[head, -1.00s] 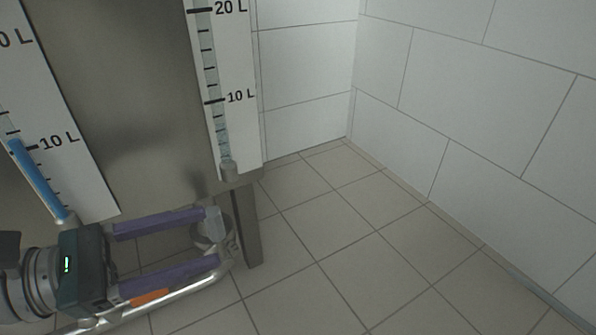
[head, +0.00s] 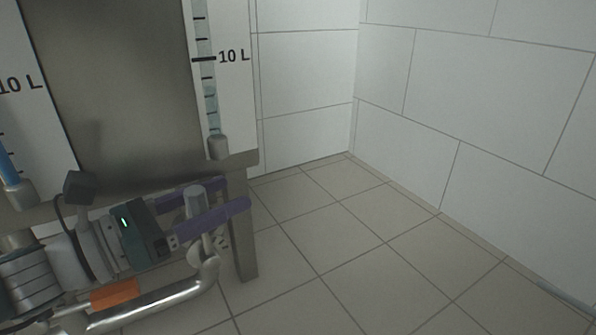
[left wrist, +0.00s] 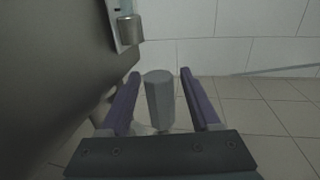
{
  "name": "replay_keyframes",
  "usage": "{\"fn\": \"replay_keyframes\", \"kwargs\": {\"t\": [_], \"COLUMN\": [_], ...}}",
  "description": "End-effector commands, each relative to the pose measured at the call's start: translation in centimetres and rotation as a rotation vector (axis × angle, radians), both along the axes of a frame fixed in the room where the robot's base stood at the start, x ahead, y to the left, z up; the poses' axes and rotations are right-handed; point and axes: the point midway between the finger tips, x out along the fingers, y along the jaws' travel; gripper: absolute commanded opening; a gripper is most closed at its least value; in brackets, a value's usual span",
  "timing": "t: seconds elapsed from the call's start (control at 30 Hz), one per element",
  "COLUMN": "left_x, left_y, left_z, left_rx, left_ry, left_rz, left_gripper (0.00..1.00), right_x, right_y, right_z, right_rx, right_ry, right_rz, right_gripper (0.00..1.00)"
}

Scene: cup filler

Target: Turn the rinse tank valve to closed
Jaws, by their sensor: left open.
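The valve handle (head: 195,205), a grey faceted post, stands above the bent metal pipe (head: 205,272) low beside the steel tank (head: 130,120). My left gripper (head: 236,192) has two purple fingers, open, one on each side of the handle. In the left wrist view, the handle (left wrist: 160,100) stands between the spread fingers (left wrist: 161,73), with a gap visible on both sides. The valve body below the handle is partly hidden by the near finger. My right gripper is not in view.
A sight tube with a 10 L scale (head: 212,100) is on the tank's right edge. Another scale at left has a blue column (head: 8,168). A tank leg (head: 243,245) stands just right of the fingers. An orange band (head: 115,293) is on the pipe. Tiled floor (head: 370,250) at right is clear.

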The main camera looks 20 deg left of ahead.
Motion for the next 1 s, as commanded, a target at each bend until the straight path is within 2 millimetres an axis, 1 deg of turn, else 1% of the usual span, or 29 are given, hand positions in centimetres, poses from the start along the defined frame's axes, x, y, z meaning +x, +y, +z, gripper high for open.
{"fn": "replay_keyframes", "kwargs": {"t": [0.1,0.33,0.9,1.0], "left_x": [0.50,0.53,0.49,0.49], "left_y": [-0.25,-0.28,-0.27,-0.27], "left_z": [0.01,0.06,0.02,0.02], "left_rx": [0.000,0.001,0.001,0.001], "left_ry": [-0.001,0.000,0.000,0.000], "left_rz": [0.000,0.000,0.000,0.000], "left_gripper": [0.63,0.63,0.00,0.00], "right_x": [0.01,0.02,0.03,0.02], "right_y": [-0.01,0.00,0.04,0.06], "right_z": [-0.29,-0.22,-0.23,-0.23], "right_rx": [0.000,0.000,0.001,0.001], "right_ry": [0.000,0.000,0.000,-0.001], "right_rz": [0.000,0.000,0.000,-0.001], "right_gripper": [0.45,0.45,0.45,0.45]}}
